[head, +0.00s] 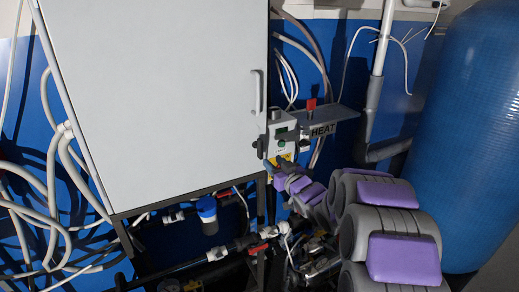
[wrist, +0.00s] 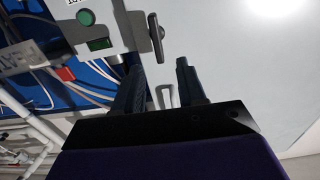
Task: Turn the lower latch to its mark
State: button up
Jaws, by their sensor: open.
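The white cabinet (head: 155,95) has a grey door handle (head: 257,92) close to the box. A shelf labelled HEAT (head: 325,128) juts out right of the box. A large blue tank (head: 468,140) stands at right. Pipes and a blue-capped filter (head: 207,212) lie below.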

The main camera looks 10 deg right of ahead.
aim_at(262, 149)
jog(key=x, duration=1)
jog(key=shift+w+d+b, duration=0.15)
jog(key=shift+w+b, duration=0.15)
jog(key=shift+w+a, duration=0.4)
jog(key=shift+w, duration=0.05)
jog(key=shift+d, duration=0.25)
jog(key=shift+c, duration=0.6)
grip_shut()
